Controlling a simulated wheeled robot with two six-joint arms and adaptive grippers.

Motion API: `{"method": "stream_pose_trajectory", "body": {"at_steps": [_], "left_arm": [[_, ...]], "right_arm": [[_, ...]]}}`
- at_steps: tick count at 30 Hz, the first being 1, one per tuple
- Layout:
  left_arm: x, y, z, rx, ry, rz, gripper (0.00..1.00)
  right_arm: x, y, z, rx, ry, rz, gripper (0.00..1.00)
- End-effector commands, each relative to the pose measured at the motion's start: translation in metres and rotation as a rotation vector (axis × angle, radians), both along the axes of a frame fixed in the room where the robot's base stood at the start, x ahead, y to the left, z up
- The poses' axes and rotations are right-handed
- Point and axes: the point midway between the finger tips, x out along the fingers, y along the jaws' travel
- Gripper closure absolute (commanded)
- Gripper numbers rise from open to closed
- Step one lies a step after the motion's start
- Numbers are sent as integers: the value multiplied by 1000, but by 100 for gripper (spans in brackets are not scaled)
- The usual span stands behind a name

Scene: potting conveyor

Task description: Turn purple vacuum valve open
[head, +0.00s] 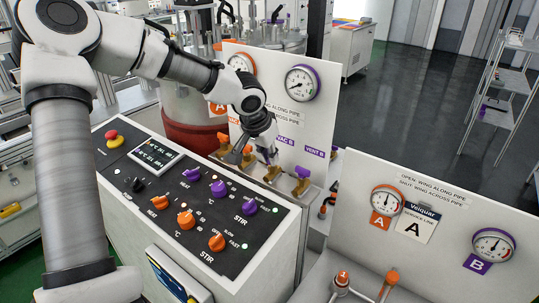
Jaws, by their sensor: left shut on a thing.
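My left gripper (267,154) comes down from the upper left at the white valve panel (310,122), just under the VAC B label (285,139). It is shut on the purple vacuum valve, whose wing is mostly hidden by the fingers. I cannot tell the wing's angle. A brass valve body (272,173) shows just below the fingertips. To its right stands the VENT B valve with a purple wing (302,172). An orange wing (223,138) shows to the left of the gripper. My right gripper is not in view.
A purple-rimmed gauge (302,83) and an orange-rimmed gauge (241,63) sit above the valves. A control console (205,190) with knobs and a red stop button (111,134) stands in front. A second gauge panel (437,215) stands at the right. Open floor lies behind.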

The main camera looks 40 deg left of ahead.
Motion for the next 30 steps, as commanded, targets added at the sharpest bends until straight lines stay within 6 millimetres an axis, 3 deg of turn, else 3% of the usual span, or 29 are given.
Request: {"method": "stream_pose_trajectory", "body": {"at_steps": [8,9,10,11,24,30], "left_arm": [[-1,0,-2,-1,3,-15,100],[-1,0,-2,-1,3,-15,78],[-1,0,-2,-1,3,-15,68],[-1,0,-2,-1,3,-15,64],[0,0,-1,1,1,-7,64],[0,-2,2,3,-2,106,64]], "right_arm": [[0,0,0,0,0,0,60],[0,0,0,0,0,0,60],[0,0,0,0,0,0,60],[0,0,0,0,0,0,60],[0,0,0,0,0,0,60],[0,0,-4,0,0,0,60]]}}
